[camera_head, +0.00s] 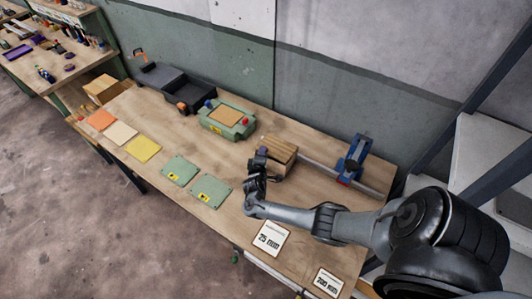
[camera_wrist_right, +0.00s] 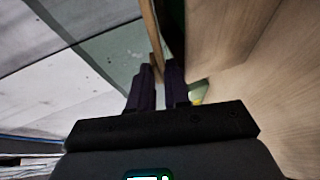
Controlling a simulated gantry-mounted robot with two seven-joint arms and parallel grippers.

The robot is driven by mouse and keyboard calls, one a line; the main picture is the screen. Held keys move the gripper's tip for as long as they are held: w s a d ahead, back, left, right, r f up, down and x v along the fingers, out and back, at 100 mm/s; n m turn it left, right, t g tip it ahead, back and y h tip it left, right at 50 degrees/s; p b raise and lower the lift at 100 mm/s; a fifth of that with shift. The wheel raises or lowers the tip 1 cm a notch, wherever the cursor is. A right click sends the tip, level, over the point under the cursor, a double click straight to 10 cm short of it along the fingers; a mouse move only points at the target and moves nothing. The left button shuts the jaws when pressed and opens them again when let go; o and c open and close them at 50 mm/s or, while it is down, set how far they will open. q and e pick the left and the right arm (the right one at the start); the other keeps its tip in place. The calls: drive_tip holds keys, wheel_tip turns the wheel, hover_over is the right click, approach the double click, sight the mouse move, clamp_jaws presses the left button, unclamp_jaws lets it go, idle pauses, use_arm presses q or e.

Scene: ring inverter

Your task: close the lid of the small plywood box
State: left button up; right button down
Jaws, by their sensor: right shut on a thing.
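The small plywood box (camera_head: 282,150) stands on the workbench, right of the middle in the head view. My right gripper (camera_head: 260,163) is at its left side. In the right wrist view, my right gripper's two dark fingers (camera_wrist_right: 160,88) are close together on a thin wooden panel (camera_wrist_right: 153,35), which looks like the box's lid seen edge-on. A broad pale wood surface (camera_wrist_right: 235,45) fills the right of that view, with a dark gap between it and the panel. How far the lid stands open is too small to tell in the head view. My left gripper is not in view.
Green plates (camera_head: 211,190) and a white card (camera_head: 271,238) lie in front. Black bins (camera_head: 192,93) stand at the back left.

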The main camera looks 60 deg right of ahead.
drive_tip(key=shift+a+f, duration=0.15)
drive_tip(key=shift+f, duration=0.25)
drive_tip(key=c, duration=1.4)
unclamp_jaws()
drive_tip(key=shift+o, duration=0.8)
drive_tip(key=shift+r, duration=0.1)
